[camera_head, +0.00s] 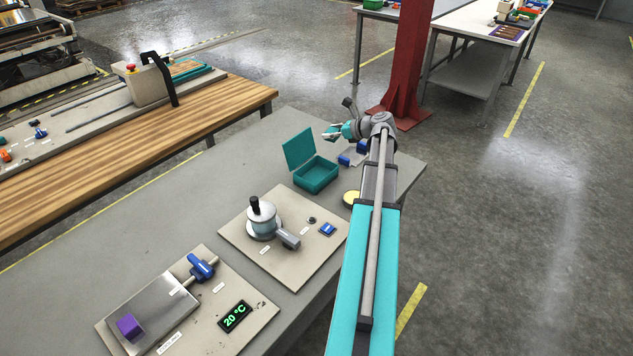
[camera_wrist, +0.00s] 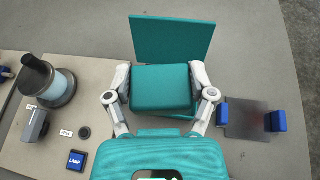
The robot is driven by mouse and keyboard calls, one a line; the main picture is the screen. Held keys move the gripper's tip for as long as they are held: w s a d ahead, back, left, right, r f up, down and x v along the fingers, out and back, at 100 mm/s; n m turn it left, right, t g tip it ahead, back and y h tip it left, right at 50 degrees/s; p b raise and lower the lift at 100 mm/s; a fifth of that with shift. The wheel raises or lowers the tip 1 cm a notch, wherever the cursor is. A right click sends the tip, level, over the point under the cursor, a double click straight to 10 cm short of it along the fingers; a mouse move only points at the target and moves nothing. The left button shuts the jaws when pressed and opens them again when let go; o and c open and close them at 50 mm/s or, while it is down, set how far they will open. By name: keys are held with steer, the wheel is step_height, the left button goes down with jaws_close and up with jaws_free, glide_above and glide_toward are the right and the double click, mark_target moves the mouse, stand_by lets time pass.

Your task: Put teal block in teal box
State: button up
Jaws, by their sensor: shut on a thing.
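The teal block (camera_wrist: 162,86) sits between the two fingers of my gripper (camera_wrist: 163,90) in the wrist view. My gripper is shut on it. The teal box (camera_head: 316,175) stands on the grey table with its lid (camera_head: 298,149) open and tilted back. In the head view my gripper (camera_head: 331,133) is above the table, up and to the right of the box. In the wrist view the raised lid (camera_wrist: 172,38) shows beyond the block. The block hides most of the box there, leaving only a thin edge showing.
A plate with two blue blocks (camera_wrist: 222,113) (camera_wrist: 275,121) lies right of the box. A board with a round pot-like device (camera_head: 263,220) and a blue lamp button (camera_head: 327,229) is nearer. A purple block (camera_head: 129,327) rests on a metal plate. A red column (camera_head: 402,60) stands behind.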

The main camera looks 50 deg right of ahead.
steer(key=s+a+f+m+h+b, duration=0.1)
steer(key=s+f+m+h+b, duration=0.1)
steer(key=s, duration=0.8)
steer(key=shift+f+t, duration=0.2)
steer(key=shift+t, duration=0.1)
steer(key=shift+a, duration=0.1)
steer(key=w+d+f+b, duration=0.3)
steer(key=w+f+b, duration=0.6)
steer(key=w, duration=0.3)
steer(key=shift+w, duration=0.4)
steer(key=shift+f, duration=0.1)
steer(key=shift+w+d+f+b, duration=0.1)
steer(key=shift+w+f+b, duration=0.1)
steer(key=shift+f+b, duration=0.3)
steer(key=shift+w+d+f+b, duration=0.1)
steer(key=shift+w+f+b, duration=0.1)
steer(key=shift+f+b, duration=0.2)
steer(key=shift+a+f+b, duration=0.1)
steer(key=shift+f+b, duration=0.95)
steer(key=shift+b, duration=0.15)
